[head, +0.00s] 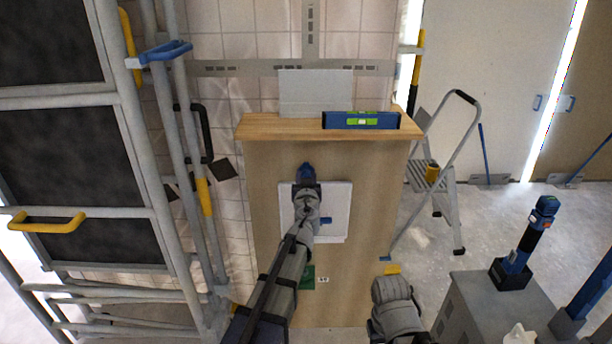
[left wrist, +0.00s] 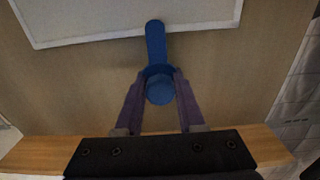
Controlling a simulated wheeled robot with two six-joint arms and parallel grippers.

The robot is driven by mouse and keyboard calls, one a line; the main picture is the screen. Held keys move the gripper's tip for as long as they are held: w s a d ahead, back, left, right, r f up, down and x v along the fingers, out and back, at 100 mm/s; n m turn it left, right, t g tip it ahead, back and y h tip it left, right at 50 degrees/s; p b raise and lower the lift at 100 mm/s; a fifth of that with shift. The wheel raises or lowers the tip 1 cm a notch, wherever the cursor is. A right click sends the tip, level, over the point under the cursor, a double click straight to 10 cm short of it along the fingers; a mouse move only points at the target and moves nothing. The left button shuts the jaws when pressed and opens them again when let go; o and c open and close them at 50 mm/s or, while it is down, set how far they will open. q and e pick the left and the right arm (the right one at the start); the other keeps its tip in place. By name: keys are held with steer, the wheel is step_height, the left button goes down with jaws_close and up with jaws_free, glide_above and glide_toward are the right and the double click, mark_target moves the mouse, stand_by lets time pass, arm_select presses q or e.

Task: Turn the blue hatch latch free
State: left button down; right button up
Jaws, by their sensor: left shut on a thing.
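The blue latch (left wrist: 155,42) is upright in the left wrist view, with a round knob at its lower end. Its far end overlaps the edge of the white hatch (left wrist: 120,18). My left gripper (left wrist: 161,80) is shut on the knob, one finger on each side. In the head view the white hatch (head: 335,202) is set in the wooden panel, with a small blue handle (head: 326,220) on it. There my left gripper (head: 306,173) is at the hatch's top edge, and the arm hides part of the hatch and most of the latch.
A wooden shelf (head: 270,128) tops the panel, bearing a blue level (head: 361,120) and a grey plate (head: 315,93). Metal scaffolding (head: 190,150) stands at left. A stepladder (head: 445,185) and a grey cabinet (head: 490,310) stand at right. Floor between ladder and cabinet looks clear.

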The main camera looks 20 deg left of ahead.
stand_by(0.4)
arm_select(q)
steer(key=m, duration=1.8)
steer(key=shift+a+r+m, duration=0.1)
steer(key=shift+m, duration=0.2)
steer(key=m, duration=0.5)
steer(key=shift+m, duration=0.3)
steer(key=c, duration=0.5)
jaws_free()
